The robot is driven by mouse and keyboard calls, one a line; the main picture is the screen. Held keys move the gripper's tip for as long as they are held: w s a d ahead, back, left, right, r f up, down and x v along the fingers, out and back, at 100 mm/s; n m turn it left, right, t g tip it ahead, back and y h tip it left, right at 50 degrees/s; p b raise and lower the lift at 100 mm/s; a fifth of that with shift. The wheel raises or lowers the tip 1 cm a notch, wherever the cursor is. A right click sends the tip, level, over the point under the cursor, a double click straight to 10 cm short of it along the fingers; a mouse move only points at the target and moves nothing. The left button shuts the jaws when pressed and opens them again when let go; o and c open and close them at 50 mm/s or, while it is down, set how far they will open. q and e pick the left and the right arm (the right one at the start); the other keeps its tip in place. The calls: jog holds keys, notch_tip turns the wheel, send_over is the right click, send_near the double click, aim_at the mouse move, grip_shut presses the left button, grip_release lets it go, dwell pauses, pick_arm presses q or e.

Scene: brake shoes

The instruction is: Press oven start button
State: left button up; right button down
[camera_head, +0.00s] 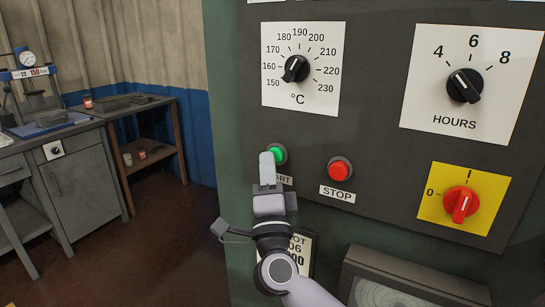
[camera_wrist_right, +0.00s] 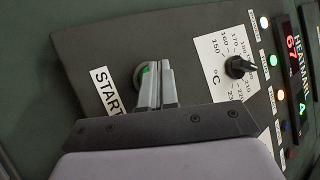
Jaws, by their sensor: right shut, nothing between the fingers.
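The green start button (camera_head: 279,153) sits on the dark oven panel above its START label, which my right gripper partly covers. My right gripper (camera_head: 268,158) is shut and empty, its fingertips at the left side of the button in the head view. In the right wrist view the shut fingers (camera_wrist_right: 157,66) overlap the button (camera_wrist_right: 146,74), and only a green sliver of it shows. I cannot tell whether the tips touch it. The START label (camera_wrist_right: 107,92) is readable there. My left gripper is not in view.
The red stop button (camera_head: 339,170) is just right of the start button. A temperature knob (camera_head: 296,69), an hours knob (camera_head: 464,86) and a red switch (camera_head: 460,203) stick out from the panel. A workbench (camera_head: 85,175) stands at the left, with open floor between.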

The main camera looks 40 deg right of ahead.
jog(key=shift+d, duration=0.1)
dwell(0.6)
jog(key=shift+w+d, duration=0.15)
jog(key=shift+d, duration=0.15)
jog(key=shift+r+h, duration=0.1)
jog(key=shift+h, duration=0.2)
jog(key=shift+p, duration=0.35)
jog(key=shift+a, duration=0.1)
jog(key=s+a+p, duration=0.1)
jog(key=s+a, duration=0.1)
jog(key=a, duration=0.3)
jog(key=shift+s+a, duration=0.25)
jog(key=shift+a, duration=0.1)
